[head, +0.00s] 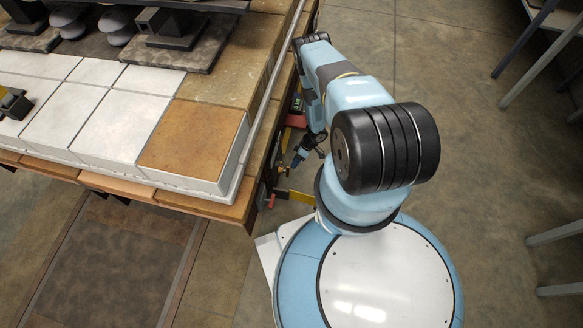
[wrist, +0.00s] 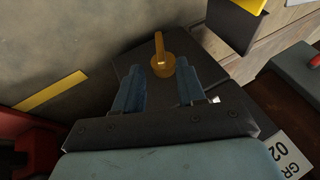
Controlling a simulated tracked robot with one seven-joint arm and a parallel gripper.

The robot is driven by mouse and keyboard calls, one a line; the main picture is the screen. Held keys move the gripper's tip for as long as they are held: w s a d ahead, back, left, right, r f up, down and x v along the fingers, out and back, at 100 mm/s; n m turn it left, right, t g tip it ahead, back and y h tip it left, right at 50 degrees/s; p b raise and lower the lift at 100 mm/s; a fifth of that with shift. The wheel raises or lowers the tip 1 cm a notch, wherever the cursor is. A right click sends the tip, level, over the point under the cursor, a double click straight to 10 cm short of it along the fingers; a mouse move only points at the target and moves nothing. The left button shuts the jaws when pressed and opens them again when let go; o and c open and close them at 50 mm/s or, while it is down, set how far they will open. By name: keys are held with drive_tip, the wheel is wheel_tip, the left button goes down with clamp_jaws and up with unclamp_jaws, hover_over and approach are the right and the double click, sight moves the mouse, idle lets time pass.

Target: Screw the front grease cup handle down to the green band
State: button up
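A brass-coloured grease cup handle (wrist: 160,58), a round body with a short bar sticking up from it in the picture, shows in the wrist view above a dark plate (wrist: 130,77). My gripper (wrist: 158,72) has its two blue fingers spread, with the handle at the gap between their tips. A gap shows on the left side; I cannot tell whether the right finger touches it. No green band is visible in the wrist view. In the head view my gripper (head: 299,157) is low beside the bench edge, small and partly hidden among the fittings there.
The tiled bench (head: 113,112) lies left of my arm. A yellow part (wrist: 246,5), a red knob (wrist: 314,61) and a label (wrist: 290,157) reading "GR 02" are near the gripper. A red part (head: 296,121) is at the bench side.

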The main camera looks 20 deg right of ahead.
drive_tip(key=shift+v, duration=2.45)
drive_tip(key=shift+c, duration=0.4)
